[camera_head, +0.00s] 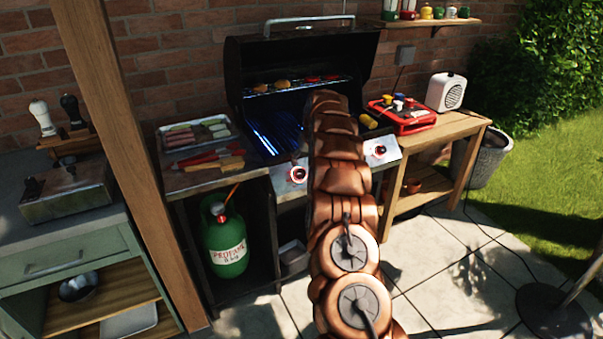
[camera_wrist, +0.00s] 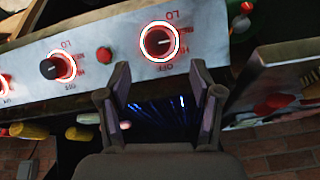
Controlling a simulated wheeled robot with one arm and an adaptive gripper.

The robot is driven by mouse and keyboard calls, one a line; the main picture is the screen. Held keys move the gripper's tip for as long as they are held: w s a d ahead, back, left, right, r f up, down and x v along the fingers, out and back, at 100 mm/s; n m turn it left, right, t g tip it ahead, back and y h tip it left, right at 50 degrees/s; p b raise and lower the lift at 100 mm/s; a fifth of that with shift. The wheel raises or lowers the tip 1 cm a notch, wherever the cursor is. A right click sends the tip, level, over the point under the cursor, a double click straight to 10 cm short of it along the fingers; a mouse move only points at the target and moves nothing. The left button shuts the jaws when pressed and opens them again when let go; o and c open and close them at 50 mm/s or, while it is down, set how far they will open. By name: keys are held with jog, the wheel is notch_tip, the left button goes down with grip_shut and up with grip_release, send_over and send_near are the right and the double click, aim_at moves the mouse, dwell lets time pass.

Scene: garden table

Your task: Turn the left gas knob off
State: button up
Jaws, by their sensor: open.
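The left gas knob (camera_head: 298,174) is on the grill's front panel, with a glowing red ring. In the wrist view, which is upside down, it is the rightmost knob (camera_wrist: 159,42). Its pale pointer mark seems to point right in that view, while the OFF label is below it. Blue flames (camera_wrist: 165,108) show in the grill. My gripper (camera_wrist: 160,75) is open and empty. Its fingertips are apart, just below the knob in the wrist picture, and do not visibly close around it. In the head view my arm hides most of the gripper.
Another lit knob (camera_head: 380,151) is on the right of the panel; a middle one (camera_wrist: 58,68) and a red button (camera_wrist: 104,55) show in the wrist view. A side shelf with a food tray (camera_head: 165,128) is left of the grill, above a green propane tank (camera_head: 225,245).

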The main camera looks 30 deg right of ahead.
aim_at(301, 172)
jog(key=shift+p+x, duration=1.2)
jog(key=shift+x, duration=2.7)
jog(key=shift+d, duration=0.15)
jog(key=c, duration=1.1)
